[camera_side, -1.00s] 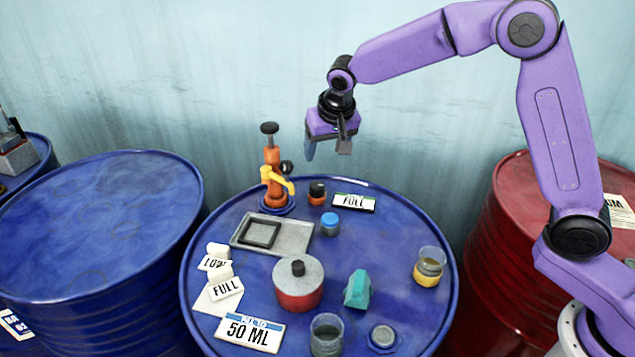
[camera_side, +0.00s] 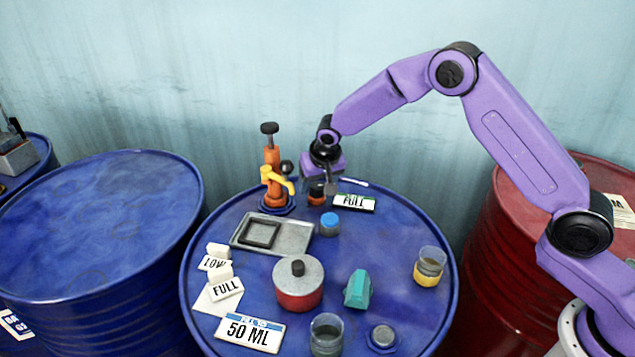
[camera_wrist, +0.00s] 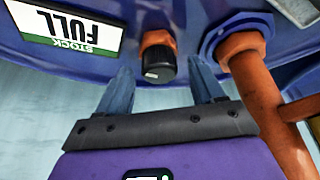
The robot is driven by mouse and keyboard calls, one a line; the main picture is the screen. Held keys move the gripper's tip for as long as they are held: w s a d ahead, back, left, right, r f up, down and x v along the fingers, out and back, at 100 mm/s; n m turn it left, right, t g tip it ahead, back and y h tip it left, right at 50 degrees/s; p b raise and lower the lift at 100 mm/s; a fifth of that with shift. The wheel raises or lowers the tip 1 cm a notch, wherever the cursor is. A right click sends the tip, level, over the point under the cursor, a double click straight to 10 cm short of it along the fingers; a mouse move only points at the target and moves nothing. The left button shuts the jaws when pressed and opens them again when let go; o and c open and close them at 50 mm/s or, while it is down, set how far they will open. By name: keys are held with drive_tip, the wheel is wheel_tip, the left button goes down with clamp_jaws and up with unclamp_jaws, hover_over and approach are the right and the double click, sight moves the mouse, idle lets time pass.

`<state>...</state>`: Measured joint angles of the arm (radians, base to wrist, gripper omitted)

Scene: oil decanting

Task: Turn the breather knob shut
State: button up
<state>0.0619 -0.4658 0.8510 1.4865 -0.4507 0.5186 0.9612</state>
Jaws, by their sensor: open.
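The breather is a small orange fitting (camera_side: 316,199) at the back of the blue drum top, just right of the orange tap. In the wrist view its black knob (camera_wrist: 161,66) has a pale mark on one side and sits on the orange base (camera_wrist: 156,40). My gripper (camera_side: 319,187) is open just above the breather. In the wrist view the blue fingers of my gripper (camera_wrist: 162,77) stand on either side of the knob, with gaps showing. In the side view the gripper partly hides the knob.
The orange tap column with its yellow spout (camera_side: 277,180) stands close on the left. A FULL stock label (camera_side: 354,203) lies close on the right. A blue-capped jar (camera_side: 330,224) and a grey tray (camera_side: 295,243) are in front.

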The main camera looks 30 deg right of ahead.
drive_tip(key=shift+c, duration=0.3)
drive_tip(key=c, duration=1)
drive_tip(key=shift+n, duration=0.3)
drive_tip(key=n+y, duration=0.1)
drive_tip(key=n, duration=0.2)
drive_tip(key=shift+d+n+y, duration=0.1)
drive_tip(key=shift+n+y, duration=0.2)
drive_tip(key=shift+n, duration=0.1)
drive_tip(key=n+y, duration=0.1)
drive_tip(key=n, duration=0.1)
drive_tip(key=n+y, duration=0.1)
drive_tip(key=n, duration=0.2)
drive_tip(key=shift+w+d+g, duration=0.1)
drive_tip(key=shift+d+g, duration=0.05)
drive_tip(key=shift+g, duration=0.25)
drive_tip(key=n+g+y, duration=0.1)
drive_tip(key=n, duration=0.5)
drive_tip(key=n+g, duration=0.1)
drive_tip(key=n, duration=0.1)
drive_tip(key=shift+w+g+y, duration=0.1)
drive_tip(key=shift+g+y, duration=0.2)
drive_tip(key=shift+n, duration=0.4)
